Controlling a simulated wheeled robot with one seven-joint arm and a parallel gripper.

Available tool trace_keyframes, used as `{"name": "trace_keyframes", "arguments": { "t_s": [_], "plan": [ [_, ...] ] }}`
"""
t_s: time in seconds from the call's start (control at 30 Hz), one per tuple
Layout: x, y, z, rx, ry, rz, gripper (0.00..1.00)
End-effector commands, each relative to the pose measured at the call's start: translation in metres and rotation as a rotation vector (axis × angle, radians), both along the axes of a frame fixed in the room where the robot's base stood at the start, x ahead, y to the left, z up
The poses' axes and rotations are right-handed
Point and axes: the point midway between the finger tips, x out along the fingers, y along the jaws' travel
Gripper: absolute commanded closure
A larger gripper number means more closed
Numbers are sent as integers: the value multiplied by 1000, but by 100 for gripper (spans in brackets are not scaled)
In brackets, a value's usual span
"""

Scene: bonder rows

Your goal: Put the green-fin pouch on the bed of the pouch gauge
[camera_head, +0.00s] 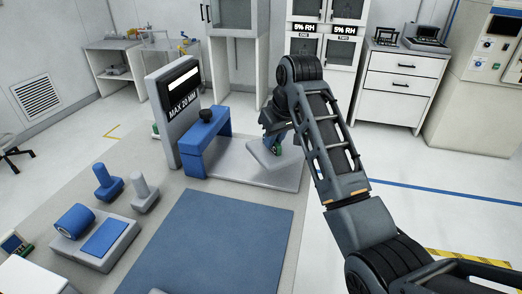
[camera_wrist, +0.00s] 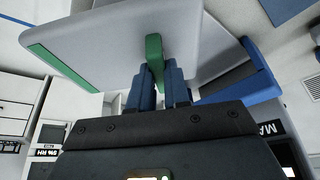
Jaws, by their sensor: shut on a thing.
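The green-fin pouch is a flat silver-grey slab (camera_head: 268,153) with a green fin; it fills the top of the wrist view (camera_wrist: 110,42). Its green fin (camera_wrist: 154,50) is between the blue fingertips of my gripper (camera_wrist: 163,82), which is shut on it. A green strip runs along one pouch edge in the wrist view. The pouch gauge (camera_head: 172,105) has a "MAX 20 MM" post, a blue bridge (camera_head: 203,140) and a pale grey bed (camera_head: 232,168). The pouch is right of the bridge, over the bed's right end. I cannot tell whether it touches the bed.
A blue mat (camera_head: 215,245) lies in front of the gauge. A blue roller on a grey base (camera_head: 75,223) and two knobbed stamps, blue (camera_head: 107,182) and grey (camera_head: 144,192), stand at left. White cabinets (camera_head: 330,40) and drawers (camera_head: 397,85) are behind, across the floor.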

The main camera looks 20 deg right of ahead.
Motion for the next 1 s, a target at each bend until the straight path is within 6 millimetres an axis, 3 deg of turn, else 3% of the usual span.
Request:
{"name": "trace_keyframes", "arguments": {
  "t_s": [0.1, 0.3, 0.7, 1.0],
  "plan": [
    [20, 11, -12, 0, 1, 0, 100],
    [37, 19, -24, 0, -1, 1, 100],
    [38, 20, -64, 0, 1, 0, 100],
    [38, 20, -66, 0, -2, 0, 100]
  ]
}}
